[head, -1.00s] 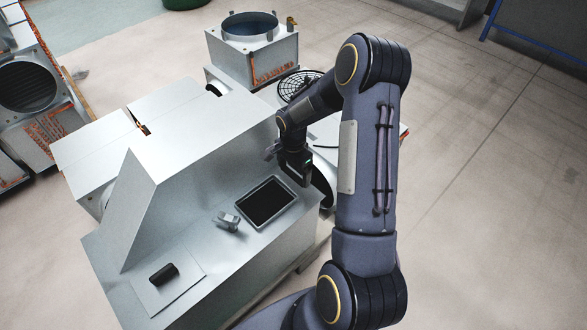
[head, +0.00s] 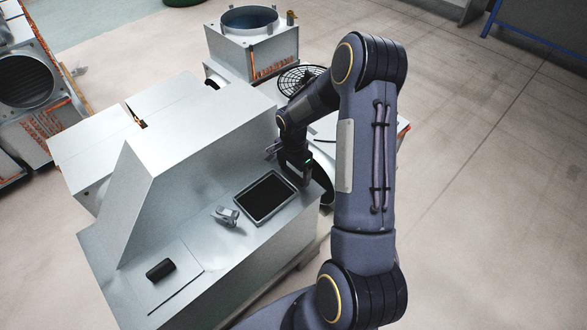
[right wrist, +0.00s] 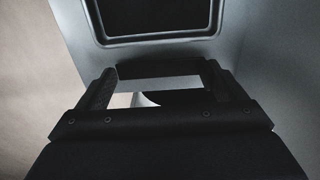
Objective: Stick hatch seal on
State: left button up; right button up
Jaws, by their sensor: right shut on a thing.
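My right gripper (head: 298,170) is over the far right end of the machine's sloped grey top, just beyond the hatch. In the right wrist view, my right gripper (right wrist: 160,78) is shut on a dark bar-like piece (right wrist: 160,67) spanning its fingertips. Whether this is the hatch seal I cannot tell. The hatch is a dark rectangular opening with a rounded grey frame (head: 242,211); its frame also shows in the right wrist view (right wrist: 155,40). A black roll-like piece (head: 160,269) lies on a thin plate at the near left. My left gripper is out of view.
A small grey metal fitting (head: 227,215) stands left of the hatch. A tall grey panel (head: 125,205) rises at the left. A boxy unit with a round opening (head: 252,40) and a round black grille (head: 303,80) are behind. The floor at right is clear.

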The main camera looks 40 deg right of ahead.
jog(key=shift+f+b, duration=0.4)
jog(key=shift+f, duration=0.1)
dwell(0.5)
jog(key=o, duration=0.7)
jog(key=shift+c, duration=0.2)
jog(key=shift+r, duration=0.1)
notch_tip(320, 180, up, 7)
jog(key=shift+p, duration=0.95)
jog(key=shift+r, duration=0.35)
